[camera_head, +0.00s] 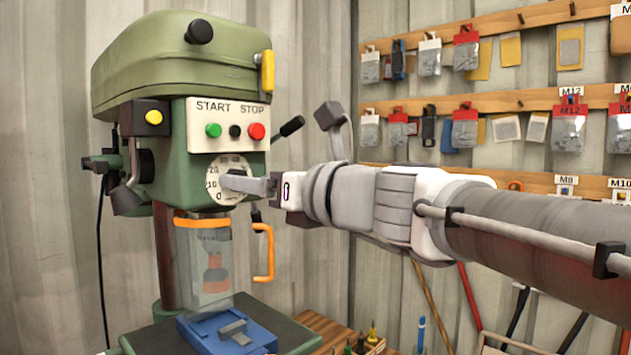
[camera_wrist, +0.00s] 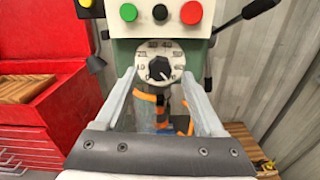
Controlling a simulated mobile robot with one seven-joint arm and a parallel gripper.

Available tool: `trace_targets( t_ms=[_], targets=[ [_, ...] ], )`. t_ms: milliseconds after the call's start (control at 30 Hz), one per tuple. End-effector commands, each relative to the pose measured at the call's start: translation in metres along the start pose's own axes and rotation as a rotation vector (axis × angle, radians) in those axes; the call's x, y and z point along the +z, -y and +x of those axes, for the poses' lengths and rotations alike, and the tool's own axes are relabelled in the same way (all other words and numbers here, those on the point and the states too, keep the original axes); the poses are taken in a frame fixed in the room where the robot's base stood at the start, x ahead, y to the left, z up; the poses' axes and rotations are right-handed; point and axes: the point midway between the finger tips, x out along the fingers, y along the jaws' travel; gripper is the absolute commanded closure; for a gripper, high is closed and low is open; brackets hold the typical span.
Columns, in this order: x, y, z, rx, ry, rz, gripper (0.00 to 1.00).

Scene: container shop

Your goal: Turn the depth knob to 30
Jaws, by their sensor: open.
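The depth knob (camera_wrist: 159,67) is a black knob on a round white dial with numbers, on the front of the green drill press (camera_head: 180,75). In the head view the dial (camera_head: 241,165) shows 0, 10, 20, 30 and 40, and my gripper covers most of the knob. A small white mark shows low on the knob in the wrist view; I cannot tell its exact reading. My gripper (camera_head: 226,183) is in front of the dial. In the wrist view my gripper (camera_wrist: 158,78) is open, with one finger on each side of the knob and no clear contact.
Green, black and red buttons (camera_head: 235,131) sit just above the dial. A black-ended lever (camera_head: 291,126) sticks out at the right. A clear guard with an orange frame (camera_head: 203,262) hangs below, above a blue vise (camera_head: 228,335). A red tool chest (camera_wrist: 45,80) stands at the left.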

Motion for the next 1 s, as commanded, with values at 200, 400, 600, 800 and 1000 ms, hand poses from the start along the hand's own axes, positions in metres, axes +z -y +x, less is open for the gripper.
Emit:
trace_targets(
  t_ms=[200, 400, 600, 800, 1000],
  targets=[
    [0.000, 0.000, 0.025, 0.001, -0.001, 0.000, 0.29],
    [0.000, 0.000, 0.031, 0.000, 0.000, 0.000, 0.29],
    [0.000, 0.000, 0.031, 0.000, 0.000, 0.000, 0.29],
    [0.000, 0.000, 0.030, 0.000, 0.000, 0.000, 0.65],
    [0.000, 0.000, 0.030, 0.000, 0.000, 0.000, 1.00]
  ],
)
